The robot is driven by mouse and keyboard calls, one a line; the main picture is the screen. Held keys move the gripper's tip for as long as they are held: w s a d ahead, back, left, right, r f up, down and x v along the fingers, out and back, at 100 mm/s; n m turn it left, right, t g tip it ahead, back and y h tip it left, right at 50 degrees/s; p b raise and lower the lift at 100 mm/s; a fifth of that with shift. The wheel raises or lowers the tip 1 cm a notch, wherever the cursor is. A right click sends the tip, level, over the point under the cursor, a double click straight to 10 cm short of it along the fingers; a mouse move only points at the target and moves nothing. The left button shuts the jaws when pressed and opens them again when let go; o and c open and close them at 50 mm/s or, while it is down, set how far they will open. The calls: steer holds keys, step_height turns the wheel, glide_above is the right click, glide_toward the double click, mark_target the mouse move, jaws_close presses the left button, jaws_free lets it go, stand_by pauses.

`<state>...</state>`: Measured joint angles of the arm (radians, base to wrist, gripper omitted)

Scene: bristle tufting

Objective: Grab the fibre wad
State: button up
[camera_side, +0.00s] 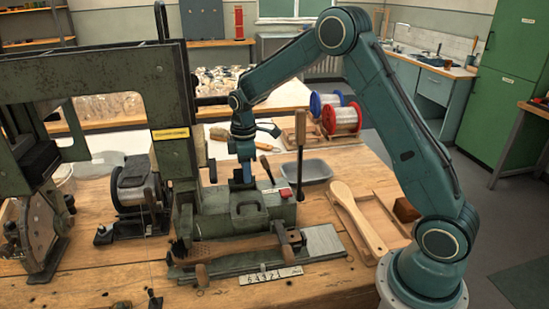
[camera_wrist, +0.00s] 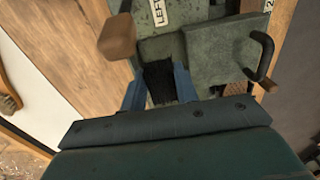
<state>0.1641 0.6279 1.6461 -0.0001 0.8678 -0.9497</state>
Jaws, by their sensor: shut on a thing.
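The fibre wad is a dark, bristly block (camera_wrist: 160,82) between the two blue fingers of my gripper (camera_wrist: 159,90) in the wrist view. The fingers are shut on its sides. Its upper end in that view lies against a worn green metal part, and I cannot tell whether it sits in an opening there. In the side view my gripper (camera_side: 244,180) points down at the top of the green metal box (camera_side: 245,210) on the bench. The wad is too small to make out clearly there.
A brown wooden knob (camera_wrist: 117,38) and a green hatch with a dark handle (camera_wrist: 225,50) flank the wad. A tall lever (camera_side: 300,140) stands right of the box. A grey tray (camera_side: 314,171) and a wooden paddle brush (camera_side: 358,215) lie further right.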

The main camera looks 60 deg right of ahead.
step_height(320, 180, up, 14)
steer(key=shift+r, duration=0.15)
stand_by(0.7)
